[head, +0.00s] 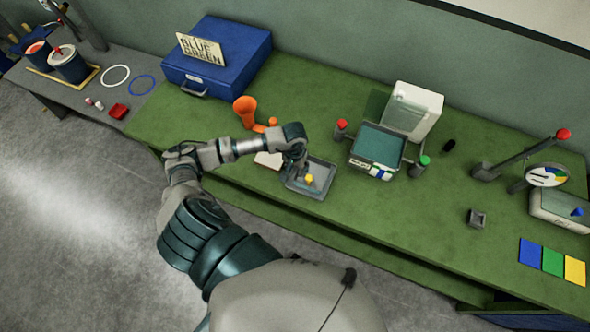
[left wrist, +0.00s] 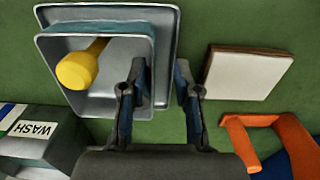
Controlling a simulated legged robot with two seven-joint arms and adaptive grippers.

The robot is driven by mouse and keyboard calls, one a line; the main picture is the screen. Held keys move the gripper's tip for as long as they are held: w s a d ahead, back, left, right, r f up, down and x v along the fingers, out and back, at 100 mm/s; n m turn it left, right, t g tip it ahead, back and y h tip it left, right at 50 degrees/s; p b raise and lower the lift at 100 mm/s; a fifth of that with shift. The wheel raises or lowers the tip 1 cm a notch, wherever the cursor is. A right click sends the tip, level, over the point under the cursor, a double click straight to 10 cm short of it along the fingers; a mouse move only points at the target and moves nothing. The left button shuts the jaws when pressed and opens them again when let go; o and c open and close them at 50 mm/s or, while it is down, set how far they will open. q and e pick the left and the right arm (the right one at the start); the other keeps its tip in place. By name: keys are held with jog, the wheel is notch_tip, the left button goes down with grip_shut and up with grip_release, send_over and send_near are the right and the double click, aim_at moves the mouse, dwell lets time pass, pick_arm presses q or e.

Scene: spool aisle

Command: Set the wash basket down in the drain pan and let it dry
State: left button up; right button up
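The grey drain pan (head: 322,193) lies on the green bench, and it fills the upper left of the left wrist view (left wrist: 168,22). A smaller grey wash basket (left wrist: 95,30) sits inside it, with a yellow-ended piece (left wrist: 76,71) in the basket. My left gripper (head: 299,165) is low at the pan's left side. In the left wrist view its two fingers (left wrist: 160,75) stand apart, with the basket's near wall between them and a visible gap. The wash tank (head: 379,143) with an open lid stands to the right. My right gripper is out of view.
A white-topped block (left wrist: 245,75) and an orange holder (head: 245,110) stand close beside the pan. A blue case (head: 220,60) is at the back left. A dial gauge (head: 546,176) and colour cards (head: 553,262) are far right. Bench space between tank and cards is mostly free.

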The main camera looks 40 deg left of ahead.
pick_arm(q)
notch_tip(320, 180, up, 11)
jog(key=b, duration=0.1)
jog(key=shift+f, duration=0.15)
jog(key=shift+s+d, duration=0.1)
dwell(0.4)
